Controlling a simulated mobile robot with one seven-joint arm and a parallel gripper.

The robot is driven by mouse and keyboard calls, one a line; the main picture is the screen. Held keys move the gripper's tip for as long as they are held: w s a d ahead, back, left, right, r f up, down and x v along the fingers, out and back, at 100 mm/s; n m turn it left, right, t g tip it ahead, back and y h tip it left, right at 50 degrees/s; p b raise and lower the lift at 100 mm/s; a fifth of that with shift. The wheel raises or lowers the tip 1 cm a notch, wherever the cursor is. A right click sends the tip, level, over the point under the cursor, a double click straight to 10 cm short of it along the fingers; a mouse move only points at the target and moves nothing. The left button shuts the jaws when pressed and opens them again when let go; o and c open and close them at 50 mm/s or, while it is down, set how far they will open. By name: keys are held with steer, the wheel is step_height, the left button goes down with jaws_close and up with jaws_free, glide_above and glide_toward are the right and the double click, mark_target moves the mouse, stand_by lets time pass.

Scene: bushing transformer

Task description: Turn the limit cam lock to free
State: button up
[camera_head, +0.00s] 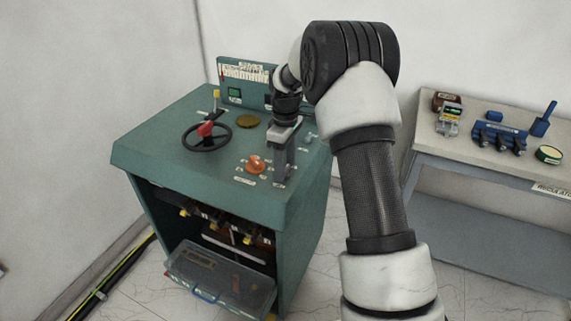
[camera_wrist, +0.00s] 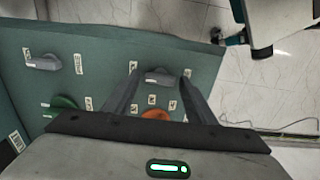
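The limit cam lock cannot be named for sure, because the panel labels are too small to read. In the wrist view a grey lever knob (camera_wrist: 157,77) lies across the space between my fingertips, with a label on either side. My gripper (camera_wrist: 161,78) is open, one finger at each end of this knob; I cannot tell whether they touch it. In the head view my gripper (camera_head: 282,176) points down at the right front of the green cabinet top (camera_head: 180,150), and hides that knob. A second grey knob (camera_wrist: 43,62) sits farther left in the wrist view.
An orange knob (camera_head: 255,164) stands just left of my gripper. A black handwheel (camera_head: 206,136) with a red hub is farther left. A green knob (camera_wrist: 63,102) shows in the wrist view. An open clear drawer (camera_head: 222,276) juts out below. A side table (camera_head: 470,158) stands right.

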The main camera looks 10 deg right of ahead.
steer(key=c, duration=0.7)
steer(key=shift+c, duration=0.2)
steer(key=m+p, duration=0.1)
steer(key=m, duration=0.5)
steer(key=shift+m, duration=0.3)
steer(key=m, duration=0.5)
steer(key=m+p, duration=0.1)
steer(key=m, duration=0.5)
steer(key=shift+m, duration=0.3)
steer(key=o, duration=1)
